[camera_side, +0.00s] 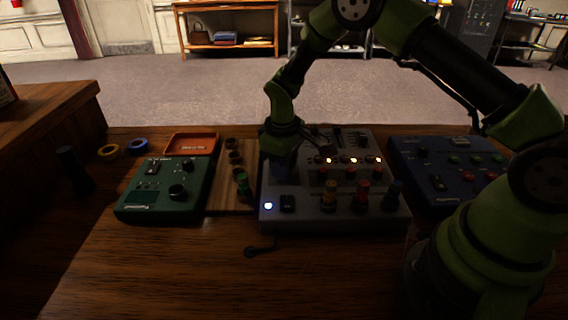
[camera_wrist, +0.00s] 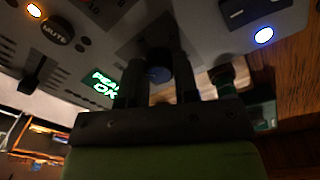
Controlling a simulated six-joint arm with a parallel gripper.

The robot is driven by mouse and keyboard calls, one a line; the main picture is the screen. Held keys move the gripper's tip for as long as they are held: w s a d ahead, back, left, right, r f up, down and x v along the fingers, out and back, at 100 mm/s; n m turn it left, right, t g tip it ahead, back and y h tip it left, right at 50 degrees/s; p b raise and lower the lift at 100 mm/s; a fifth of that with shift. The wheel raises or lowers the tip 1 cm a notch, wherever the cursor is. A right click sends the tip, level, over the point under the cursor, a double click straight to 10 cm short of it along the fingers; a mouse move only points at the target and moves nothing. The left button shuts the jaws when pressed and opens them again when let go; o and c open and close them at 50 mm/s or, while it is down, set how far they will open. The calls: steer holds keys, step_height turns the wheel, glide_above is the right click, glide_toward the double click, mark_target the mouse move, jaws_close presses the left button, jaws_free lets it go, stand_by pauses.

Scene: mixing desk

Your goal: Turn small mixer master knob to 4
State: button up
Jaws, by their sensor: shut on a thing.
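The grey mixer panel (camera_side: 330,198) sits mid-desk in the side view, with a lit blue lamp (camera_side: 268,205) at its front left. My gripper (camera_side: 283,158) is pitched down over the panel's left part. In the wrist view my gripper's two dark fingers (camera_wrist: 157,88) are closed around a dark knob with a bluish top (camera_wrist: 159,68). My gripper hides most of this knob in the side view. Its pointer and scale marks cannot be read, and I cannot read a master label.
A green device (camera_side: 165,187) stands left, with a wooden strip (camera_side: 222,192) holding several small knobs beside it. A blue device (camera_side: 450,172) stands right. An orange tray (camera_side: 190,143) lies behind the green device. Colored knobs line the grey panel's front. The desk front is mostly clear.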

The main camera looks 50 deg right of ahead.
steer(key=m, duration=0.4)
steer(key=shift+m, duration=0.3)
steer(key=m, duration=0.5)
steer(key=shift+g, duration=0.3)
steer(key=m, duration=1)
steer(key=shift+m+y, duration=0.3)
steer(key=shift+m, duration=0.1)
steer(key=o, duration=0.9)
steer(key=shift+w, duration=0.1)
